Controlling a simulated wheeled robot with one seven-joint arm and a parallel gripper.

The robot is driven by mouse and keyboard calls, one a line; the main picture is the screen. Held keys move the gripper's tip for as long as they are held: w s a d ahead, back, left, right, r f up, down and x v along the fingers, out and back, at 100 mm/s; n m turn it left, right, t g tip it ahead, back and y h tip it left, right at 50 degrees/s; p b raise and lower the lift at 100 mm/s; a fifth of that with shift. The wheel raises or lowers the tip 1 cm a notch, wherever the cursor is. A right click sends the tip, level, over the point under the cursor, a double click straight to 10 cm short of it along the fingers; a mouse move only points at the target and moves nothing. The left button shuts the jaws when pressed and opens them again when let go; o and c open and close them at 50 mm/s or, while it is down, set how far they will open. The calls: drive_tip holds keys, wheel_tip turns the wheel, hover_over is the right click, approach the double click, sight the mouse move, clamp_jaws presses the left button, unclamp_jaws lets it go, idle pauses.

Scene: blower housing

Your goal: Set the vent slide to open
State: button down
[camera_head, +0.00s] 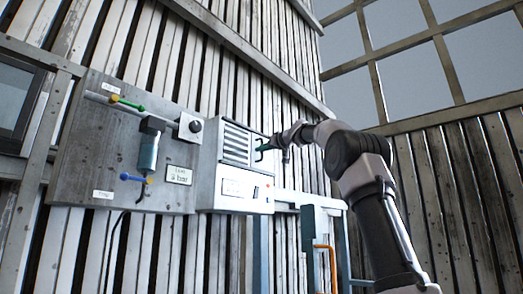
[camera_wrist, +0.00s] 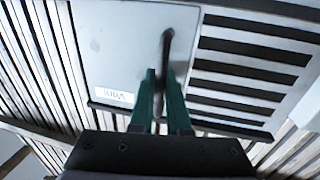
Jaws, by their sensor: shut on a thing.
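The vent slide is a pale plate (camera_wrist: 125,45) with a dark upright handle (camera_wrist: 167,44) and a small white label. My gripper (camera_wrist: 162,76) has its green fingers shut on the handle, one on each side. In the head view, my gripper (camera_head: 264,146) is at the right side of the white housing (camera_head: 207,175), and the handle is too small to make out. The vent's slotted grille (camera_wrist: 250,62) lies beside the plate in the wrist view, with several dark slots uncovered. It also shows left of my gripper in the head view (camera_head: 237,143).
A grey panel (camera_head: 100,155) with green, blue and yellow fittings is left of the housing. A blue-grey post and an orange pipe (camera_head: 331,262) stand below right. Plank walls surround everything.

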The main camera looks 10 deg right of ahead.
drive_tip(key=shift+d, duration=0.25)
drive_tip(key=c, duration=1.2)
unclamp_jaws()
drive_tip(key=shift+w+d, duration=0.1)
drive_tip(key=shift+w, duration=0.05)
drive_tip(key=shift+o, duration=0.2)
drive_tip(key=v, duration=1)
drive_tip(key=shift+s, duration=0.4)
